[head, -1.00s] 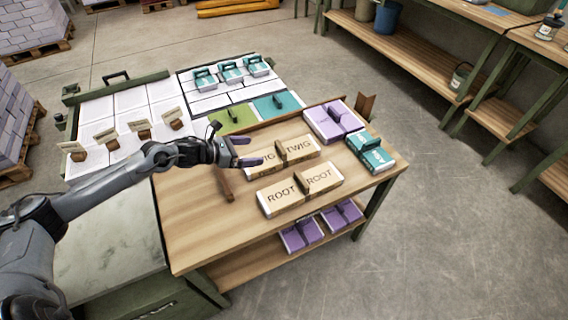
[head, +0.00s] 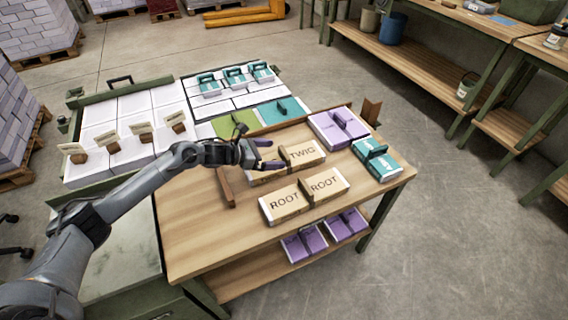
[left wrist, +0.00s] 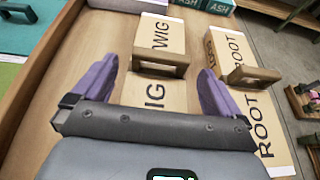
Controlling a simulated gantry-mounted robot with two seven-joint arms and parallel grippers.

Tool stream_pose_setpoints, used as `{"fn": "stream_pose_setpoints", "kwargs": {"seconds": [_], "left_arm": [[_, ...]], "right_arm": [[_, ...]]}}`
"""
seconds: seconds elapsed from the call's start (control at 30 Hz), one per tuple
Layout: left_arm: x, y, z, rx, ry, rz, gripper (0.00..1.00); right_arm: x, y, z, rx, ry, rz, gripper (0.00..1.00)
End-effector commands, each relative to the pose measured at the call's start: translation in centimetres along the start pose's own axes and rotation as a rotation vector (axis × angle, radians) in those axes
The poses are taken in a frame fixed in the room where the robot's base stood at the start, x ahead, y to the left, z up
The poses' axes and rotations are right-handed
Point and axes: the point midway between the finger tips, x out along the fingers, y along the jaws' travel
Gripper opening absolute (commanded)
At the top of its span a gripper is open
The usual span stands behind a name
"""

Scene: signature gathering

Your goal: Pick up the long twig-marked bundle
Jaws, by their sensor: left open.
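The long twig-marked bundle (head: 302,155) is a tan block with a dark raised handle across its middle, lying on the wooden table behind the root-marked bundle. My left gripper (head: 269,154) is open above its left half and covers part of its lettering. In the left wrist view the twig bundle (left wrist: 159,37) runs away between the two purple fingers of the gripper (left wrist: 158,90), with its handle (left wrist: 161,64) just beyond the fingertips. I cannot tell whether the fingers touch the bundle. My right gripper is not in view.
The root-marked bundle (head: 285,203) lies close in front, parallel to the twig bundle. A purple bundle (head: 325,130) and a teal bundle (head: 378,160) lie at the table's right end. A wooden strip (head: 225,187) lies at left. The table's front left is clear.

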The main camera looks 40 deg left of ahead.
Motion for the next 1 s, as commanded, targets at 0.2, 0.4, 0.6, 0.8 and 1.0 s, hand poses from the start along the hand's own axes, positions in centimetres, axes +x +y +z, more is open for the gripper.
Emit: {"fn": "stream_pose_setpoints", "kwargs": {"seconds": [0.2, 0.4, 0.6, 0.8, 1.0], "left_arm": [[2.8, 0.0, -0.1, -0.002, -0.002, 0.001, 1.0], [3.4, 0.0, 0.0, 0.0, 0.0, 0.001, 1.0], [3.4, -0.1, 0.0, 0.0, 0.0, 0.0, 0.94], [3.4, -0.1, 0.0, 0.0, 0.0, 0.0, 0.63], [3.4, -0.1, 0.0, 0.0, 0.0, 0.0, 0.33]], "right_arm": [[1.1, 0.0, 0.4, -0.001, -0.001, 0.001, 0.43], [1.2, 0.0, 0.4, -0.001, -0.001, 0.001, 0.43], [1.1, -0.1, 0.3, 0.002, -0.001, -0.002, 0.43], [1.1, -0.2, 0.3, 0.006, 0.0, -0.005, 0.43], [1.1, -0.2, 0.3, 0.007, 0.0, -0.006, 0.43]]}}
